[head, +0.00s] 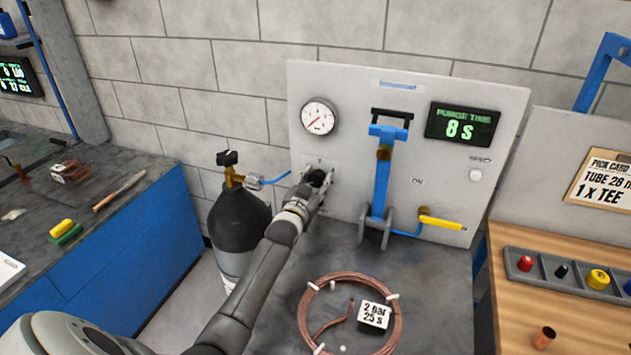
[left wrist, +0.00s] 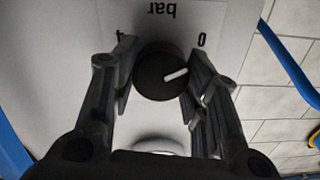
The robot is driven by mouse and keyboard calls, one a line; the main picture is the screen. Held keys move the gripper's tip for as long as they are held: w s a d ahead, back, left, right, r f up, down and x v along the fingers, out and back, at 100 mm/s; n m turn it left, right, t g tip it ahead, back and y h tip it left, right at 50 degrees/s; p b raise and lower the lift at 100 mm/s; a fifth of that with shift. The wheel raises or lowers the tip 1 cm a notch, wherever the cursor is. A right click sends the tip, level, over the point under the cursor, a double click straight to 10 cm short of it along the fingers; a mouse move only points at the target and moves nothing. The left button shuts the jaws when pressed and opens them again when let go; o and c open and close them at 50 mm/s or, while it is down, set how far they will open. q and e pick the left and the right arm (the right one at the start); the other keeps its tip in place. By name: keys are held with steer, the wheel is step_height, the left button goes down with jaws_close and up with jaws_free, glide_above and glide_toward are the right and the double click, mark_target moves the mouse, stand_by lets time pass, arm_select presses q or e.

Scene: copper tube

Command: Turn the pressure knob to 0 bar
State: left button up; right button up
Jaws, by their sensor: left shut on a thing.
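The black pressure knob (left wrist: 160,72) sits on the light panel in the left wrist view, which is upside down. Its white pointer line is tilted to the right and slightly up, on the side of the printed 0 (left wrist: 202,42). The printed 4 (left wrist: 120,36) is on the other side. My left gripper (left wrist: 158,84) has its fingers on both sides of the knob, shut on it. In the head view my left gripper (head: 318,189) reaches the panel below the round gauge (head: 319,117) and mostly hides the knob. The gauge's red needle points lower left. My right gripper is not in view.
A dark gas cylinder (head: 238,228) stands left of my arm. A copper coil (head: 310,295) lies on the bench with a label.

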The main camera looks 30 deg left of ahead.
arm_select(q)
steer(key=o, duration=1)
steer(key=shift+o, duration=0.2)
steer(key=v, duration=1.2)
